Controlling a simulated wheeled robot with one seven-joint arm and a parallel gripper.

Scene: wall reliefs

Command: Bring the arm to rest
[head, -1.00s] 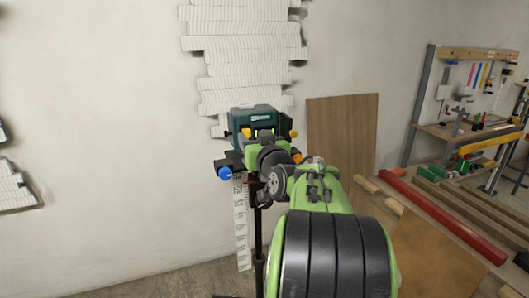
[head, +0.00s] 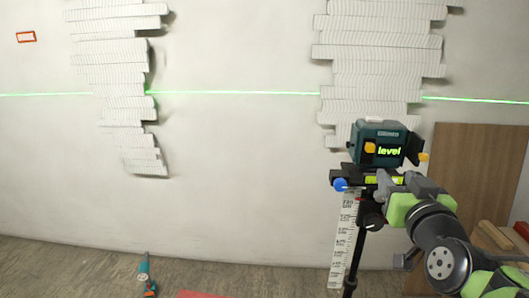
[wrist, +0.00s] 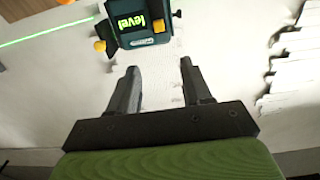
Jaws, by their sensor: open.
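My green and black arm reaches in from the lower right of the head view, and my gripper (head: 385,184) is at the tripod mount there. In the wrist view my gripper (wrist: 158,80) has its two dark fingers apart with nothing between them. The teal laser level (head: 378,143) sits on a black tripod (head: 359,250), its display reading "level". In the wrist view the laser level (wrist: 140,22) is just beyond the fingertips, apart from them. A bright green line (head: 235,92) runs nearly level across the wall.
White layered reliefs (head: 113,60) hang on the pale wall, with another relief (head: 385,60) behind the level. A marked white staff (head: 343,240) stands beside the tripod. A brown board (head: 475,175) leans at right. A teal tool (head: 144,270) is on the floor at lower left.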

